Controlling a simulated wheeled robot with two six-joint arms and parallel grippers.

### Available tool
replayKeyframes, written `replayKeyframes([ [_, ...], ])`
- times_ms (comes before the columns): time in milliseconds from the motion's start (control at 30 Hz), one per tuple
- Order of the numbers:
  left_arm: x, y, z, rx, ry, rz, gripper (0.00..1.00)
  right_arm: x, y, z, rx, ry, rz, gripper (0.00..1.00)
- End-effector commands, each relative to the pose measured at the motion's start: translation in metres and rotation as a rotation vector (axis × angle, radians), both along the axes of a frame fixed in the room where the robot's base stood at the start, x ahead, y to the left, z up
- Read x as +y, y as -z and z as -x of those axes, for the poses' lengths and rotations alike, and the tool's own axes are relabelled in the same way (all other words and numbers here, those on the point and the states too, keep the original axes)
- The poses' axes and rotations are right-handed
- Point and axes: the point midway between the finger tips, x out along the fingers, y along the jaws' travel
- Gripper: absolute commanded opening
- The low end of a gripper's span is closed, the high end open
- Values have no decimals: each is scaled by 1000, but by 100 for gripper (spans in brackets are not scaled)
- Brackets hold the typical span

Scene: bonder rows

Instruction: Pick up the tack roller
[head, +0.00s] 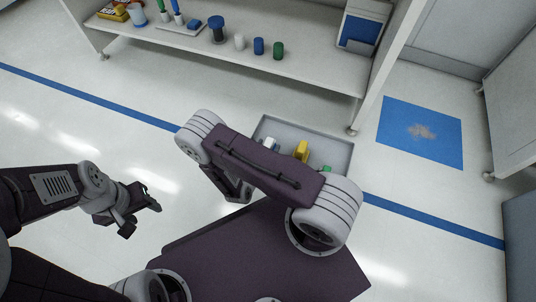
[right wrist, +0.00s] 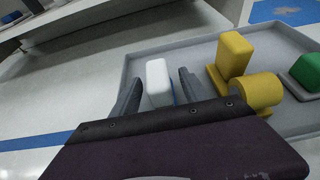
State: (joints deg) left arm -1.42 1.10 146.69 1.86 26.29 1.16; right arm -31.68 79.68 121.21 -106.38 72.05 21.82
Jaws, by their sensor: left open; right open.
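A grey tray (head: 343,157) holds several small things, and none is clearly a roller. A white upright block (right wrist: 158,80) with some blue at its base shows between my right fingertips in the right wrist view; it may be the tack roller. I cannot tell whether the fingers touch it. Beside it is a yellow piece (right wrist: 236,55) with a yellow cylinder (right wrist: 254,91). My right gripper (right wrist: 160,95) is open; my own arm hides it in the head view. My left gripper (head: 142,207) is open and empty, over the floor at left.
A green block (right wrist: 306,71) is at the tray's right. A white shelf (head: 310,73) behind holds a blue-topped spool (head: 217,28), white, blue and green small cylinders, and brushes. A blue floor mat (head: 420,150) lies at right. The floor at left is free.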

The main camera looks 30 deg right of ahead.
Motion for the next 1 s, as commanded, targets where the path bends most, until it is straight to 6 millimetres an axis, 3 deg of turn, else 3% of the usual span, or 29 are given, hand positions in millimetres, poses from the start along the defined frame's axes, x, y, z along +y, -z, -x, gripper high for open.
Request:
replayKeyframes([
  [267, 0, 4, 0, -1, 0, 0, 52, -5, 1, -4, 0, -2, 2, 53],
  [467, 0, 4, 0, -1, 0, 0, 52, -5, 1, -4, 0, -1, 1, 0],
  [767, 0, 2, 0, -1, 0, 0, 52, -5, 0, -4, 0, -1, 1, 0],
  [1000, 0, -23, 0, -1, 0, 0, 52, -5, -27, -4, 0, -1, 1, 0],
])
